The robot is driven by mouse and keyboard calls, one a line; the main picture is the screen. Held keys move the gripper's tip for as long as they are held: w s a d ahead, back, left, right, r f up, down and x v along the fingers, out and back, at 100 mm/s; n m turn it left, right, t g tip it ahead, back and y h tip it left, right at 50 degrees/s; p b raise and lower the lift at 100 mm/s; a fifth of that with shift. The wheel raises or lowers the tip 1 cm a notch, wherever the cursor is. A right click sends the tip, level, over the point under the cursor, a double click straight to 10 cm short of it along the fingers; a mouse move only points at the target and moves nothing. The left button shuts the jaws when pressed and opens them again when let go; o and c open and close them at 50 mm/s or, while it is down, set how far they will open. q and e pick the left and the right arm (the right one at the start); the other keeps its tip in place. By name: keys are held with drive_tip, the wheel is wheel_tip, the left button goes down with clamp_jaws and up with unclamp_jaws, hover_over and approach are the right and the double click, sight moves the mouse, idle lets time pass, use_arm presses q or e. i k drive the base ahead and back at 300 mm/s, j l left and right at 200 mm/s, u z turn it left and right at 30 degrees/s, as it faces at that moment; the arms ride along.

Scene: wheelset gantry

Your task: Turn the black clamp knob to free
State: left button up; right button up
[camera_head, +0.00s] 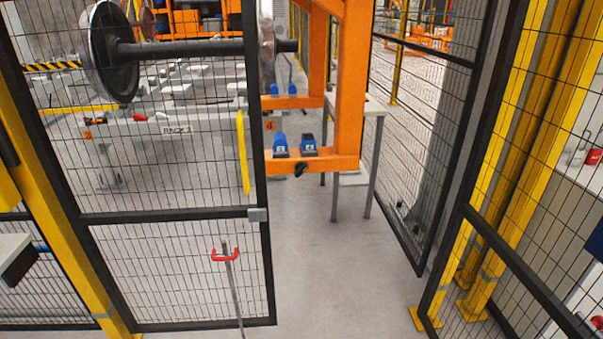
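A small black clamp knob (300,169) sits on the lower front beam of the orange gantry frame (347,90), just below two blue blocks. The left blue block (280,146) and the right blue block (309,145) stand on that beam and carry pale labels. The knob is small and its turned position cannot be told. Neither of my grippers is in view.
A black mesh fence panel (170,214) fills the left, and an open mesh gate (425,130) stands right of the gantry. Clear grey floor (345,275) lies between them. A red-handled rod (228,256) stands by the left panel. Yellow posts (515,150) stand at right. A wheelset (112,50) is behind the mesh.

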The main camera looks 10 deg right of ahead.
sight(300, 168)
drive_tip(key=i+j+z, duration=0.1)
drive_tip(key=i, duration=0.45)
drive_tip(key=i+j+z, duration=0.1)
drive_tip(key=i, duration=0.4)
drive_tip(key=j, duration=0.1)
